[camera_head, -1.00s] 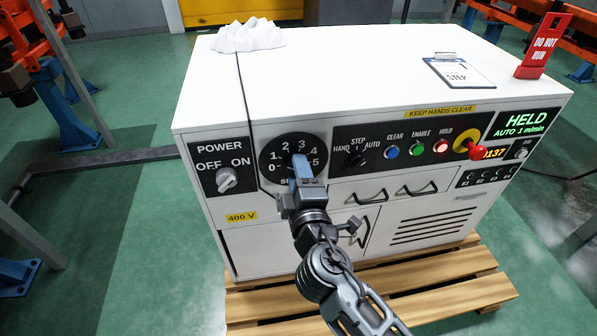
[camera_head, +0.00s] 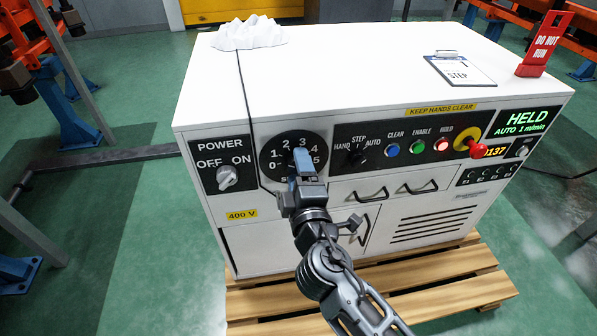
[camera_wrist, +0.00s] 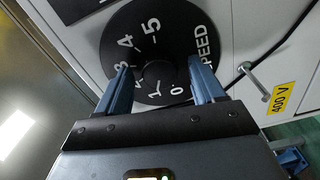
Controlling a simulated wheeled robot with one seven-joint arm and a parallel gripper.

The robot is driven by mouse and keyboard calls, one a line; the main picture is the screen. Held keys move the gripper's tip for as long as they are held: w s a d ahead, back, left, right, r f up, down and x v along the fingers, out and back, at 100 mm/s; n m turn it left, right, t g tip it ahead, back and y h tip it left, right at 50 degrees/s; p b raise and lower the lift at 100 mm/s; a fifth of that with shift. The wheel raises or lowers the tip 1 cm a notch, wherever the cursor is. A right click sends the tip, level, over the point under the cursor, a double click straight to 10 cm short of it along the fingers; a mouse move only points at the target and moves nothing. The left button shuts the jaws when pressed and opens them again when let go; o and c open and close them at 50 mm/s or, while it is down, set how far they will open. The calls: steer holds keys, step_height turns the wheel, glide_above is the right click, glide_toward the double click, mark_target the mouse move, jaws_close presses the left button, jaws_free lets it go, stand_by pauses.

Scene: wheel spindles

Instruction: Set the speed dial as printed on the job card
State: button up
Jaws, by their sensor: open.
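The speed dial (camera_head: 267,157) is a round black plate with white numbers 0 to 5 on the machine's front, left of centre. It also shows in the wrist view (camera_wrist: 175,24), with a dark knob at its middle. My gripper (camera_head: 304,157) is in front of the dial and hides part of it. In the wrist view my gripper (camera_wrist: 160,76) is open, its blue fingers on either side of the knob. I cannot tell whether they touch it or where its pointer stands. The job card (camera_head: 470,75) lies on the machine top on a clipboard, reading "1" and "STEP".
The power switch (camera_head: 227,178) is left of the dial. The mode selector (camera_head: 357,158), several buttons and a red emergency stop (camera_head: 478,150) are to the right. The display (camera_head: 526,123) reads HELD, AUTO 1 m/min. A black cable runs down beside the dial. Drawer handles (camera_head: 372,194) stick out below.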

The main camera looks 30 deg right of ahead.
steer(key=v, duration=0.7)
steer(key=shift+s+a, duration=0.15)
steer(key=shift+s, duration=0.2)
steer(key=s+f+m+g+y, duration=0.1)
steer(key=s+f+y, duration=0.15)
steer(key=s, duration=0.45)
steer(key=s+f+m+g+y, duration=0.15)
steer(key=s+f, duration=0.25)
steer(key=s, duration=0.4)
steer(key=s+r+m+y, duration=0.2)
steer(key=s+r+m, duration=0.25)
steer(key=s, duration=0.75)
steer(key=s+d+r+m, duration=0.2)
steer(key=s+r+m, duration=0.3)
steer(key=s+r, duration=0.1)
step_height(320, 180, up, 19)
steer(key=p, duration=1.8)
steer(key=shift+p, duration=0.4)
